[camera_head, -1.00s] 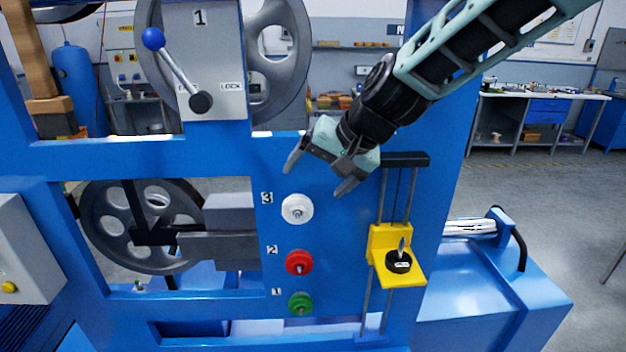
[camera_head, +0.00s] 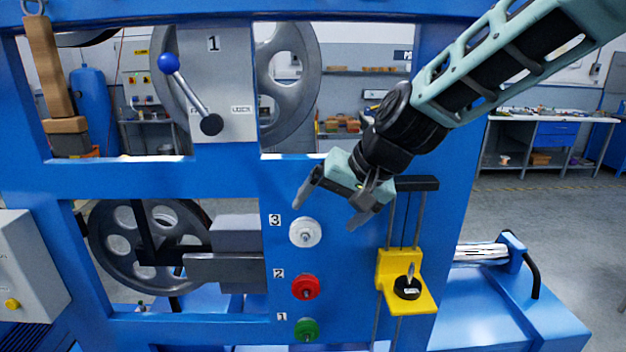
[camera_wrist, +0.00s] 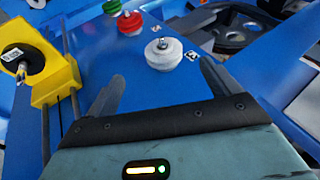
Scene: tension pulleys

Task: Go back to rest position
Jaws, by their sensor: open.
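My gripper (camera_head: 335,205) is open and empty in the head view, in front of the blue machine frame (camera_head: 120,174). Its fingers point down and left, above the white knob (camera_head: 305,232) labelled 3. In the wrist view the two fingers (camera_wrist: 160,88) are spread apart, with the white knob (camera_wrist: 164,54) beyond them and not between them. A red knob (camera_head: 306,287) labelled 2 and a green knob (camera_head: 306,329) labelled 1 sit below the white one.
A yellow bracket (camera_head: 386,264) with a black knob (camera_head: 407,288) rides on vertical rods right of the knobs. A blue-balled lever (camera_head: 169,64) stands upper left. Spoked wheels (camera_head: 290,85) sit behind the frame. Open floor lies at right.

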